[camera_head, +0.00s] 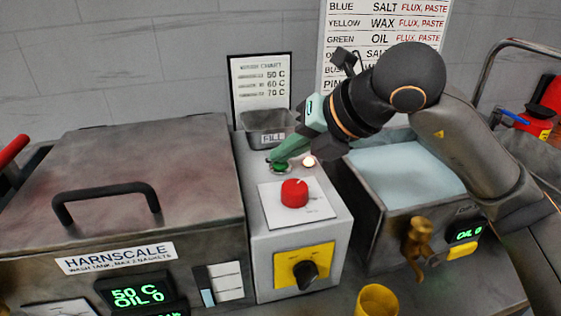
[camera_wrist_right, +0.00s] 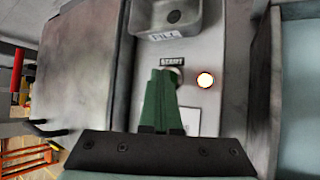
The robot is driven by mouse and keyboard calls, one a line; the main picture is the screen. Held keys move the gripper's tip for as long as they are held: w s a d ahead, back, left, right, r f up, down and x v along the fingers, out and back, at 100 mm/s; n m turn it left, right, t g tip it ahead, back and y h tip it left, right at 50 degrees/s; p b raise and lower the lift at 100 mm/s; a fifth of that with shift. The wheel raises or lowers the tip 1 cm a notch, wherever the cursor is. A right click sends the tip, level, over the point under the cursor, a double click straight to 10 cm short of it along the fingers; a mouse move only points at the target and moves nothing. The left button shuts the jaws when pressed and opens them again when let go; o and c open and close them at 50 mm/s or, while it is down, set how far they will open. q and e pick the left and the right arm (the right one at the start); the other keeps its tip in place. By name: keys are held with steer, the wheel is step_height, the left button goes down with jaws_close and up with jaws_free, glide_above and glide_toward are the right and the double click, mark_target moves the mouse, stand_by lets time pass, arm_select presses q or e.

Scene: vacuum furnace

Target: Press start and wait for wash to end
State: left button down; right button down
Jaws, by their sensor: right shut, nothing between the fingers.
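The start button (camera_wrist_right: 174,70) sits under a START label on the grey control box (camera_head: 243,170). It is mostly hidden behind my right gripper. My right gripper (camera_head: 274,164) is shut and empty, its green fingertips at the button; I cannot tell whether they touch it. A round lamp (camera_head: 309,161) beside the button glows; it also shows in the right wrist view (camera_wrist_right: 206,80). The wash tank (camera_head: 150,200), labelled HARNSCALE, has its lid down. Its display (camera_head: 138,296) reads 50 C and OIL 0. My left gripper is not in view.
A red knob (camera_head: 294,192) and a black switch on a yellow plate (camera_head: 304,268) are on the control box. An open tank of pale liquid (camera_head: 400,172) stands to the right, with a brass tap (camera_head: 416,243). A yellow cup (camera_head: 376,300) is at the front.

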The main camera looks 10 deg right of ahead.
mark_target(285, 167)
steer(key=shift+r+p, duration=0.5)
steer(key=shift+r, duration=0.25)
step_height(285, 167, up, 4)
steer(key=p, duration=0.2)
steer(key=shift+f+p, duration=0.15)
steer(key=shift+p, duration=0.2)
steer(key=shift+r+p, duration=0.45)
steer(key=shift+r, duration=0.25)
